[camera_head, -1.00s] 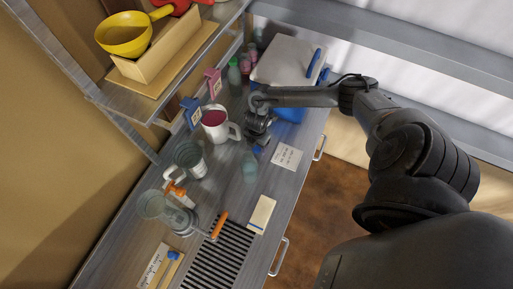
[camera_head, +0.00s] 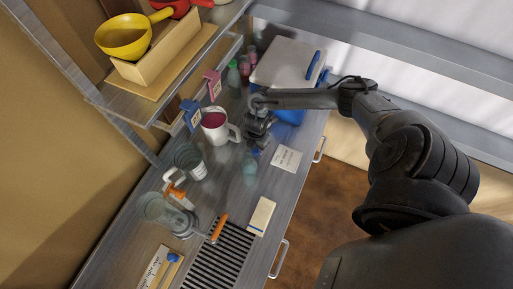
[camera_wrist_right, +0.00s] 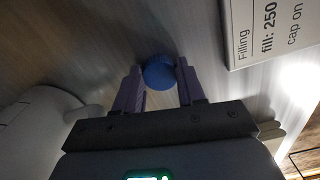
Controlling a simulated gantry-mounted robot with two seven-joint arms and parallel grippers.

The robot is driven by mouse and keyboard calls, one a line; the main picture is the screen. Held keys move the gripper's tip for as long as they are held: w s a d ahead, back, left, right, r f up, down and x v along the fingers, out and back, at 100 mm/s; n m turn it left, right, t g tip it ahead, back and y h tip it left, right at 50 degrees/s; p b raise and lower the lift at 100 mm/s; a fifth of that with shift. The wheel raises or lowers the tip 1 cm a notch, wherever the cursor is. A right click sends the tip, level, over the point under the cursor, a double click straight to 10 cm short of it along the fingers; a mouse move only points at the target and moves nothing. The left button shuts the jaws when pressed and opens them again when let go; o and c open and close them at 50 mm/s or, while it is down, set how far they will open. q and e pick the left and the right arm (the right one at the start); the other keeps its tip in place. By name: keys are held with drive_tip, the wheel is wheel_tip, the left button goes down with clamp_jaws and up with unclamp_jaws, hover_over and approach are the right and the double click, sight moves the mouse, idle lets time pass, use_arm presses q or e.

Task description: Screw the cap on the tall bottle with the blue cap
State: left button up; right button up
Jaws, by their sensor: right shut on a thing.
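My right gripper (camera_head: 257,140) is over the counter beside the white mug. In the right wrist view its fingers (camera_wrist_right: 158,88) are shut on a round blue cap (camera_wrist_right: 159,72), seen between the fingertips. The cap also shows as a small blue spot in the head view (camera_head: 255,150). A translucent, pale teal bottle (camera_head: 249,169) stands just below the gripper in the head view. I cannot tell whether the cap touches its neck. My left gripper is not in view.
The white mug (camera_head: 215,126) with dark red contents stands close left of the gripper. A printed card (camera_head: 286,158) lies to the right. A grey beaker (camera_head: 189,161), an orange-handled tool (camera_head: 219,228) and a slotted drain (camera_head: 216,262) are nearer. A shelf overhangs the left.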

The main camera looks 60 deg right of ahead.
drive_tip(key=shift+r, duration=0.1)
drive_tip(key=shift+r, duration=0.5)
use_arm(q)
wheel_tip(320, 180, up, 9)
drive_tip(key=p, duration=0.9)
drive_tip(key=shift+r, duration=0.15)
use_arm(e)
wheel_tip(320, 180, up, 27)
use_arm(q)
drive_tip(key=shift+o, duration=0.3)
use_arm(e)
drive_tip(key=shift+f, duration=0.1)
